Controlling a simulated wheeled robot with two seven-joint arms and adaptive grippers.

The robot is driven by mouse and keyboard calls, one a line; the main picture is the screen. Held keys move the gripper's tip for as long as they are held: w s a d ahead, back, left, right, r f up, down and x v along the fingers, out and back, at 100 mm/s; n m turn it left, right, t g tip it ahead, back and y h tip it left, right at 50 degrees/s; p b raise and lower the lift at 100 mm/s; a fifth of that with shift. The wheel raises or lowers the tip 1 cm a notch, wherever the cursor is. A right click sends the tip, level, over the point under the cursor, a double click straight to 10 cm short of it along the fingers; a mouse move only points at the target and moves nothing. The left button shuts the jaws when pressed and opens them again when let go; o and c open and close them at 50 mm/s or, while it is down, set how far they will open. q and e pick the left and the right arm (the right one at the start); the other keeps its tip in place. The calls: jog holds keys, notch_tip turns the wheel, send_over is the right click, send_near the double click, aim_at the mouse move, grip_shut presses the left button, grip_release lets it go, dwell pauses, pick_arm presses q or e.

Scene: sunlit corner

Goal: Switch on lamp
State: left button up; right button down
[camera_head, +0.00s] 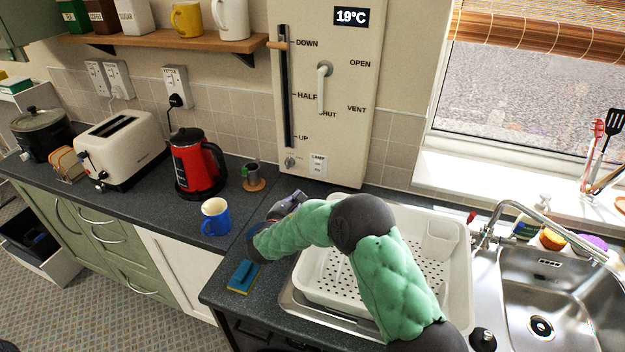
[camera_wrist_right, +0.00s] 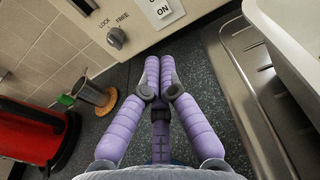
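The lamp switch (camera_head: 318,168) is a small white plate labelled LAMP, low on the cream wall panel (camera_head: 350,130). In the right wrist view the switch (camera_wrist_right: 162,10) shows at the top edge with the word ON; its upper part is cut off. I cannot tell which way its rocker is set. My right gripper (camera_head: 292,200) is below the panel over the counter, partly hidden by my green arm. In the right wrist view its purple fingers (camera_wrist_right: 160,68) meet at the tips, empty, pointing toward the panel and apart from the switch. My left gripper is not in view.
A lock knob (camera_head: 290,162) sits left of the switch; a lever (camera_head: 322,85) and slider (camera_head: 285,90) are above. A white dish rack (camera_head: 440,275) is right.

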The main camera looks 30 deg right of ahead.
aim_at(315, 171)
dwell(0.3)
jog(key=b+x, duration=0.2)
jog(key=x, duration=1)
jog(key=shift+w+d+f+b, duration=0.15)
jog(key=shift+w+d+b, duration=0.1)
jog(key=shift+w+b, duration=0.05)
jog(key=shift+w+d, duration=0.4)
